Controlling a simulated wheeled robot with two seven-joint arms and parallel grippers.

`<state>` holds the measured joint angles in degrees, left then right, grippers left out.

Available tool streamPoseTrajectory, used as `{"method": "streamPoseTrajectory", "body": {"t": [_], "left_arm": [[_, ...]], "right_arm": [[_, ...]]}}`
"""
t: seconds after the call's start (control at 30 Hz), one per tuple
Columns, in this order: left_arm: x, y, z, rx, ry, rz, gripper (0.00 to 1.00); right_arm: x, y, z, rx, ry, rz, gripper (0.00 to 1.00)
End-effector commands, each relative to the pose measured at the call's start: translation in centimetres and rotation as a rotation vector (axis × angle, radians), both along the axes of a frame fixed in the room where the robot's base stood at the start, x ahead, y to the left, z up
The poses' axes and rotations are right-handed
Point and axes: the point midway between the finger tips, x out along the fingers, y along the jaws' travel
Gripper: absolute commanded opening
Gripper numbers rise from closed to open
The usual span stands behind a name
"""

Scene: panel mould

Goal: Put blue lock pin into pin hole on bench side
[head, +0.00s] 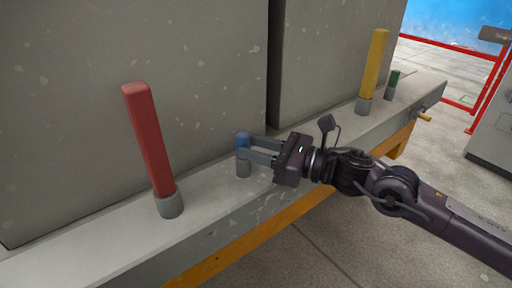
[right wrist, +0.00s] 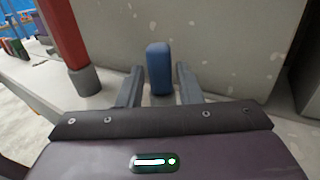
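The blue lock pin (head: 243,138) stands upright in a short grey socket (head: 243,168) on the bench top. My right gripper (head: 248,147) reaches in from the right at the pin's height. In the right wrist view the blue pin (right wrist: 159,65) is between the two fingers of my right gripper (right wrist: 159,88), with a gap on each side, so the gripper is open around it and not clamped. I cannot make out an empty pin hole on the bench side. My left gripper is not in view.
A red post (head: 150,140), a yellow post (head: 374,65) and a short green pin (head: 393,80) stand in grey sockets along the bench (head: 110,235). Tall grey panels (head: 130,50) rise behind them. A yellow peg (head: 424,116) sticks out near the bench's far end. Floor is free in front.

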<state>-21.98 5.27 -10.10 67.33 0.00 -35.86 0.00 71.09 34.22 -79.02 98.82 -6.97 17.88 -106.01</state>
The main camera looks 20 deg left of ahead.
Motion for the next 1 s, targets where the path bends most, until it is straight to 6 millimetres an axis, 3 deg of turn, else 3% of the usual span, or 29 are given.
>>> {"method": "streamPoseTrajectory", "body": {"t": [0.03, 0.1, 0.43, 0.8, 1.0], "left_arm": [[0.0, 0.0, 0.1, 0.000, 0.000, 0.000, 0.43], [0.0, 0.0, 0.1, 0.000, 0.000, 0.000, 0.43], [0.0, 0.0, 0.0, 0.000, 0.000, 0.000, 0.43], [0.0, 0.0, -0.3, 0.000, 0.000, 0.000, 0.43], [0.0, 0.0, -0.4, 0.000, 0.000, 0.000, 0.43]], "right_arm": [[0.0, 0.0, 0.1, 0.001, 0.000, 0.000, 0.39], [0.0, 0.0, 0.1, 0.001, 0.000, 0.000, 0.48], [0.0, -0.4, 0.0, -0.001, 0.001, -0.001, 0.48], [-0.8, -6.1, -0.1, 0.000, 0.000, -0.003, 0.48], [-1.1, -7.6, -0.1, 0.000, 0.001, 0.000, 0.48]]}}
